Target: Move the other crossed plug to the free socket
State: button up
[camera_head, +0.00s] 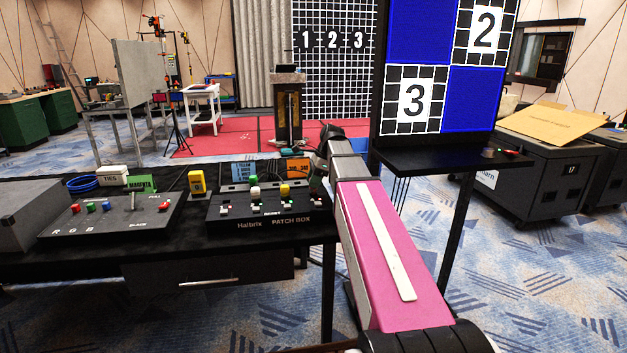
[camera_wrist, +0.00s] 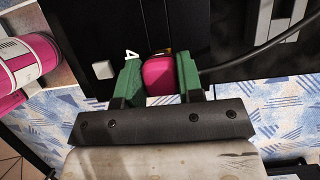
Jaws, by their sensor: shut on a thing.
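A black cable (camera_wrist: 245,58) runs off to the right from beside the fingers. In the head view my arm reaches toward the box's right end; the fingers and held plug cannot be made out there. Whether the plug touches a socket cannot be told.
The video wall (camera_head: 418,60) shows panels 2 and 3 beside plain blue panels. An RGB control box (camera_head: 115,217), a green label (camera_head: 140,183) and a yellow block (camera_head: 197,184) stand left of the patch box. Dark cases (camera_head: 530,170) stand at right.

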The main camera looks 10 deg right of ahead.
jog(key=shift+f, duration=0.95)
jog(key=o, duration=1.6)
jog(key=shift+c, duration=0.2)
jog(key=shift+r, duration=0.1)
jog(key=shift+r, duration=3.4)
